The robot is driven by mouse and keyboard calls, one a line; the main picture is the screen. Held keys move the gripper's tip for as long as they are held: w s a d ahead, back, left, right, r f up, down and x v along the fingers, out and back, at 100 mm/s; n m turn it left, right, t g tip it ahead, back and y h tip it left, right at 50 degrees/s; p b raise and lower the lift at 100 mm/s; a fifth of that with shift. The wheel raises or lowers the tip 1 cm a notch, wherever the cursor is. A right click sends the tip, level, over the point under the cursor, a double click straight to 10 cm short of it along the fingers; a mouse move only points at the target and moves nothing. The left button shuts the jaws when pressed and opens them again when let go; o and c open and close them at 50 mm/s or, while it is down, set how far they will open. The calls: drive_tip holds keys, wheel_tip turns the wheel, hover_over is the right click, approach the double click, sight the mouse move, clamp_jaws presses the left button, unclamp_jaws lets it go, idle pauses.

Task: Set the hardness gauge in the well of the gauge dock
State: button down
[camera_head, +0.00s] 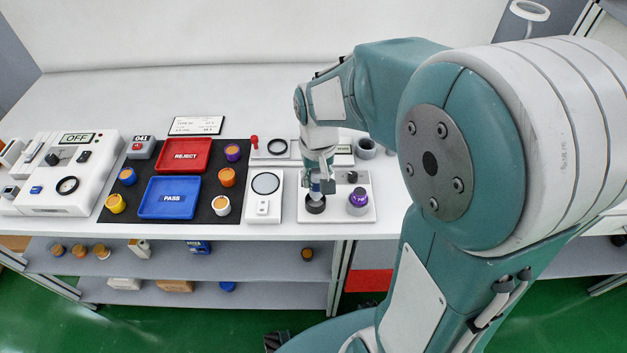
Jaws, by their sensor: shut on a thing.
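My gripper (319,186) points down at the front of the bench, shut on a small, partly hidden thing with a bluish part, which I take for the hardness gauge (315,187). The held thing is directly above or at a dark round ring (315,206) on a white plate (337,215); I cannot tell whether they touch. A purple-topped cup (358,197) stands on the right of this plate. A grey round holder with a dark opening (366,149) stands behind it to the right. I cannot tell for sure which of these holders is the gauge dock.
Left of the plate are a white unit with a round pad (264,216), a blue PASS tray (168,198), a red REJECT tray (184,156) and several coloured cups on a black mat (188,214). A white box marked OFF (62,195) stands far left. The back bench is clear.

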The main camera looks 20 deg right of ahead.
sight(315, 187)
drive_tip(key=shift+w+f, duration=0.2)
drive_tip(key=shift+f, duration=0.1)
drive_tip(key=shift+w+f, duration=0.2)
drive_tip(key=shift+f, duration=1.55)
drive_tip(key=shift+c, duration=1.5)
unclamp_jaws()
drive_tip(key=shift+f, duration=0.1)
